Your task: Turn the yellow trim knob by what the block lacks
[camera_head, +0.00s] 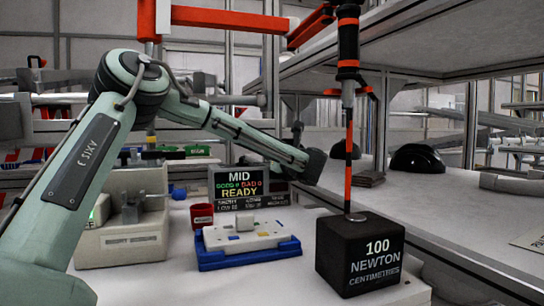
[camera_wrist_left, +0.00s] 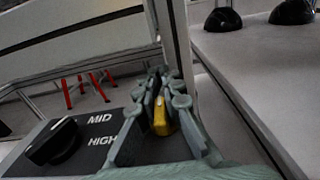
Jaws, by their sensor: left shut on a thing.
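The yellow trim knob (camera_wrist_left: 161,120) is in the left wrist view, between the fingers of my left gripper (camera_wrist_left: 161,100), which is shut on it. In the head view my left arm reaches across to the right, its dark end (camera_head: 312,165) beyond the display; the fingers and knob cannot be made out there. A black block (camera_head: 362,262) reads "100 NEWTON CENTIMETRES". The tip of a hanging red and black driver (camera_head: 348,70) meets the disc on its top. The display (camera_head: 240,186) reads "MID", "GOOD 0 BAD 0", "READY"; its lower lines are too small to read. My right gripper is not in view.
A black selector knob (camera_wrist_left: 52,140) beside "MID" and "HIGH" is near my left gripper. A blue-based fixture (camera_head: 232,262), a red cup (camera_head: 202,214) and a beige machine (camera_head: 122,245) stand on the bench. Black helmet shells (camera_head: 418,159) lie on the right-hand surface.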

